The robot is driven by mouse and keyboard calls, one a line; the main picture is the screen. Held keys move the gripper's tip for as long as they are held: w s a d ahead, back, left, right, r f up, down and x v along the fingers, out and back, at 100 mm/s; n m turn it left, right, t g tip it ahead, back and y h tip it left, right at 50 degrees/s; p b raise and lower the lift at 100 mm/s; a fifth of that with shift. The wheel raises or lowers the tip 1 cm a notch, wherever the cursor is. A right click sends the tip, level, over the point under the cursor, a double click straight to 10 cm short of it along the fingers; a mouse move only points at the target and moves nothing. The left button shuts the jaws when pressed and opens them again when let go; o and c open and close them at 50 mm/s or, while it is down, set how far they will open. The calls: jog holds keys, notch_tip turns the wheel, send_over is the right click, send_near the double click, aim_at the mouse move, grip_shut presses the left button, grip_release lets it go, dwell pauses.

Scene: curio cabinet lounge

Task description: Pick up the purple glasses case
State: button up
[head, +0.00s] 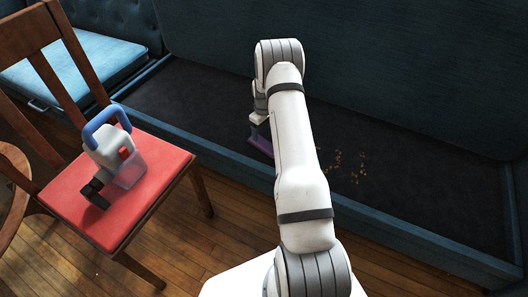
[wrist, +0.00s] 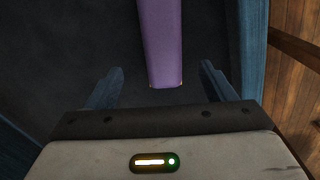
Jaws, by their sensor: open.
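The purple glasses case (wrist: 160,42) lies on the dark floor of the blue sofa's open base. In the wrist view it runs from the top edge down to between the two fingertips. My gripper (wrist: 160,80) is open, with one finger on each side of the case's near end and a gap on both sides. In the head view only part of the case (head: 262,144) shows, just below my gripper (head: 258,122); my arm and gripper hide the rest. I cannot tell the height of the fingers over the case.
The blue sofa base has a raised front edge (head: 240,172), close to the right of my gripper in the wrist view. Orange crumbs (head: 338,160) lie right of my arm. A wooden chair with a red seat (head: 85,205) stands at left, holding a handheld vacuum (head: 118,155).

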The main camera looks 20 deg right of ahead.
aim_at(263, 142)
notch_tip(263, 142, down, 8)
jog(key=b, duration=0.3)
jog(key=shift+s+a, duration=0.15)
jog(key=shift+r, duration=0.1)
jog(key=shift+c, duration=0.4)
jog(key=c, duration=1)
